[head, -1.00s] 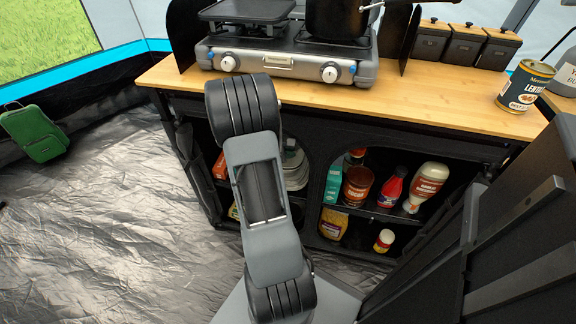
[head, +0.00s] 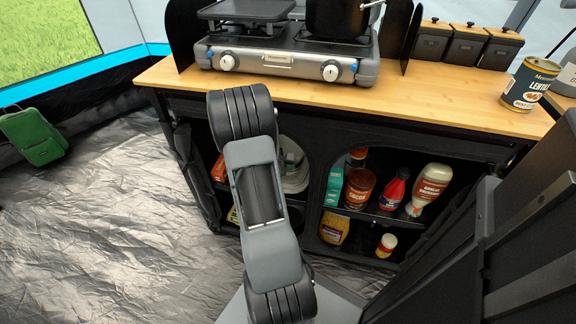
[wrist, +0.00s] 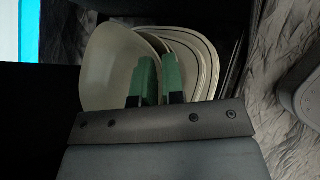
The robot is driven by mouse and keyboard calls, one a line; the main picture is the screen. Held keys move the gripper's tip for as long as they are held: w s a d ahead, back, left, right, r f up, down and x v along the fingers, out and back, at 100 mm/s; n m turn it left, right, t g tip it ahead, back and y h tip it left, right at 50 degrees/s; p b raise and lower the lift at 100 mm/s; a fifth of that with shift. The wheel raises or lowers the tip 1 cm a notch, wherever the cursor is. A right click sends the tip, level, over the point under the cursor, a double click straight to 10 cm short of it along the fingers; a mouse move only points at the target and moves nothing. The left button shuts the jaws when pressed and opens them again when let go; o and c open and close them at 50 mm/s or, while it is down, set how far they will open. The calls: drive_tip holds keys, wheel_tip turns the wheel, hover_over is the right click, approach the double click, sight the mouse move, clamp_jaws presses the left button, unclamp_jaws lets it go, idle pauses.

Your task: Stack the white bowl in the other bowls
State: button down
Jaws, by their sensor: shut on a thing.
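My gripper (wrist: 159,58), with green fingertips, is shut on the rim of the white bowl (wrist: 108,68) in the wrist view. This off-white bowl is tipped, and its wide inside faces the camera at the left. The other bowls (wrist: 207,62) show as several pale rims close together just right of it. The held bowl overlaps them in the picture; I cannot tell whether it touches or sits inside them. In the head view pale bowls (head: 296,168) show in the cabinet's left opening, partly behind my arm. My gripper is hidden there.
The black cabinet (head: 324,186) has a wooden top (head: 430,98) with a stove (head: 285,58), a pot (head: 340,18) and a lentil can (head: 527,85). Cans and bottles fill the right opening. Dark opening edges are close around the bowls.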

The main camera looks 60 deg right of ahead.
drive_tip(key=c, duration=1.2)
unclamp_jaws()
drive_tip(key=shift+f, duration=0.15)
drive_tip(key=shift+w+a+r+p, duration=0.1)
drive_tip(key=shift+a+r+p, duration=0.05)
drive_tip(key=shift+r+p, duration=0.25)
drive_tip(key=p+v, duration=0.3)
drive_tip(key=v, duration=0.9)
drive_tip(key=a+r+m+t+y, duration=0.2)
drive_tip(key=a+r+y, duration=0.1)
drive_tip(key=a, duration=0.6)
drive_tip(key=s+a+r+m+t+y, duration=0.1)
drive_tip(key=a+r+t+y, duration=0.2)
drive_tip(key=a, duration=0.7)
drive_tip(key=s+a+r+m+t+y, duration=0.1)
drive_tip(key=a+r+m+t+y, duration=0.1)
drive_tip(key=a, duration=0.8)
drive_tip(key=shift+s+a+r+m+t+y, duration=0.15)
drive_tip(key=shift+r+t+y, duration=0.25)
drive_tip(key=shift+r, duration=0.2)
drive_tip(key=shift+w+a+r+m+t+y, duration=0.15)
drive_tip(key=shift+r+t+y, duration=0.15)
drive_tip(key=shift+r+y, duration=0.25)
drive_tip(key=shift+s+r, duration=0.1)
drive_tip(key=shift+r, duration=0.05)
